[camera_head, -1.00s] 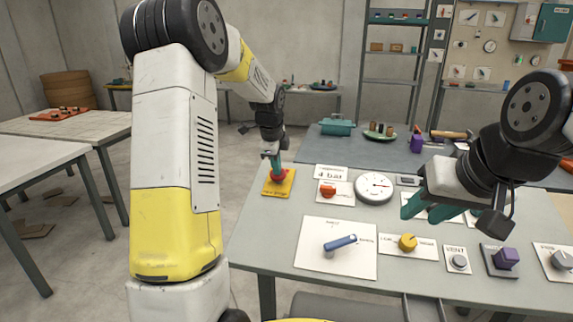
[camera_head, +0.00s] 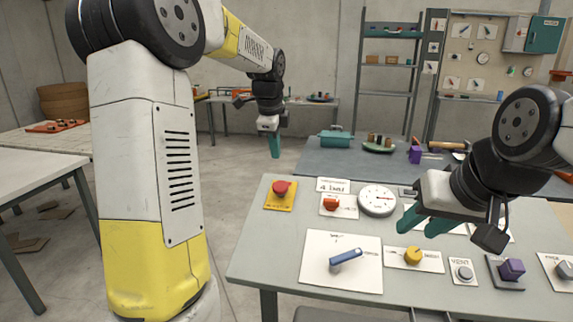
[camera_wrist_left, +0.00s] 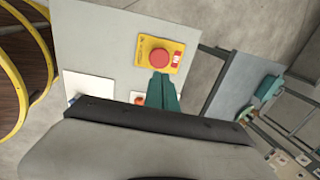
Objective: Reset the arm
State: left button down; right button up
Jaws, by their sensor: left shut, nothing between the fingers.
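My left gripper (camera_head: 274,146) is shut and empty. It is raised above the far left of the grey table, clear of the red mushroom button (camera_head: 281,188) on its yellow plate (camera_head: 273,203). In the left wrist view the shut green fingers (camera_wrist_left: 162,84) point toward the red button (camera_wrist_left: 160,57), and the yellow plate (camera_wrist_left: 143,50) shows around it. My right gripper (camera_head: 424,223) hangs over the right part of the table with its green fingers apart and nothing seen between them.
The grey table (camera_head: 245,262) bears a round gauge (camera_head: 377,200), an orange knob (camera_head: 331,202), a blue lever (camera_head: 345,257), a yellow knob (camera_head: 413,255), a vent knob (camera_head: 465,272) and a purple knob (camera_head: 512,268). A second table with a teal box (camera_head: 335,140) stands behind.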

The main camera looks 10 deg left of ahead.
pick_arm(q)
jog(key=shift+v, duration=0.85)
jog(key=s+d+f+n+t+h, duration=0.1)
jog(key=s+n, duration=0.8)
jog(key=s, duration=0.5)
jog(key=s+d+f+n+t+h, duration=0.1)
jog(key=s+d+n, duration=0.1)
jog(key=s+n, duration=0.6)
jog(key=s, duration=0.7)
jog(key=shift+s+n, duration=0.2)
jog(key=shift+n, duration=0.2)
